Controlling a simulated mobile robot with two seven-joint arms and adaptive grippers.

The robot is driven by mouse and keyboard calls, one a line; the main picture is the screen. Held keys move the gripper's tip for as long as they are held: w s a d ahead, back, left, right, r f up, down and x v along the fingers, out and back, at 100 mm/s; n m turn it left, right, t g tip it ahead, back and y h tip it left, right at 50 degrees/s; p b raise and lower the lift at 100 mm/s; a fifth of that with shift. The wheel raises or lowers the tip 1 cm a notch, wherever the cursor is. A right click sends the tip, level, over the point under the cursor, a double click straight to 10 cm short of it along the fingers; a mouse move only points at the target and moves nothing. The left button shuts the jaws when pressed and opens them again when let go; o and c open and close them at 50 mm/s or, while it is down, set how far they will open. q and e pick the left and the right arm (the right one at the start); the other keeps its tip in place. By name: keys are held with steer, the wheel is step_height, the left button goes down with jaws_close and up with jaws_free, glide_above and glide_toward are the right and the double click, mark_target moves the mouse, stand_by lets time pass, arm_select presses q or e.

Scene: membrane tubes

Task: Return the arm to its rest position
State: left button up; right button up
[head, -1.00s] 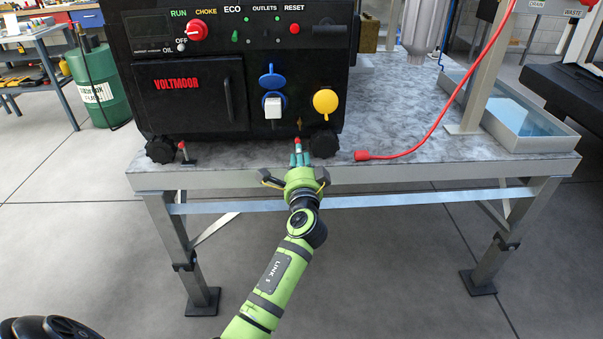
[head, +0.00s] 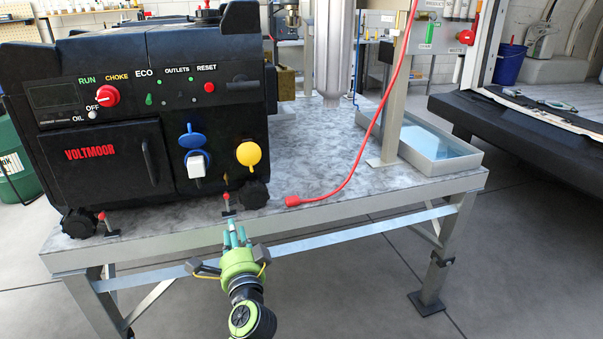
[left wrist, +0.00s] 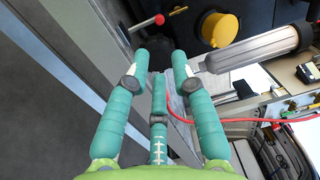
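My left gripper (head: 237,234) is green with teal fingers, in front of the workbench's front edge, below a small red-tipped lever (head: 227,199). In the left wrist view its fingers (left wrist: 160,60) stand apart with nothing between them. The same lever's red tip shows there (left wrist: 159,19), ahead of the fingers and apart from them. Only the last part of my left arm shows in the head view. My right gripper is not in view.
A black generator (head: 95,160) stands on the workbench (head: 330,200). Its yellow cap (head: 248,154) faces me. A red cable (head: 352,172) ends near the bench's front edge. A grey tray (head: 440,163) sits at the right. Open floor lies in front.

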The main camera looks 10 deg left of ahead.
arm_select(q)
steer(key=s+d+f+g+h+p, duration=0.2)
steer(key=f, duration=0.7)
steer(key=s+d+f+g+h+p, duration=0.1)
steer(key=s+d+f+h, duration=0.1)
steer(key=f, duration=0.6)
steer(key=s+d+f+g+h+p, duration=0.2)
steer(key=f+h, duration=0.1)
steer(key=f, duration=0.6)
steer(key=s+d+f+n+g+h+p, duration=0.1)
steer(key=s+d+f+g+p, duration=0.15)
steer(key=s+f, duration=0.6)
steer(key=s+f+n+g+p, duration=0.1)
steer(key=s+f, duration=0.3)
steer(key=s, duration=0.7)
steer(key=s+a+f+n+g+h+p, duration=0.1)
steer(key=s+f+n+g, duration=0.2)
steer(key=s, duration=0.9)
steer(key=s+a+f+n+g+h+p, duration=0.1)
steer(key=s+f, duration=0.4)
steer(key=s, duration=0.6)
steer(key=shift+s+a+n+g+p, duration=0.15)
steer(key=shift+s+n+g+p, duration=0.3)
steer(key=shift+n+g, duration=0.7)
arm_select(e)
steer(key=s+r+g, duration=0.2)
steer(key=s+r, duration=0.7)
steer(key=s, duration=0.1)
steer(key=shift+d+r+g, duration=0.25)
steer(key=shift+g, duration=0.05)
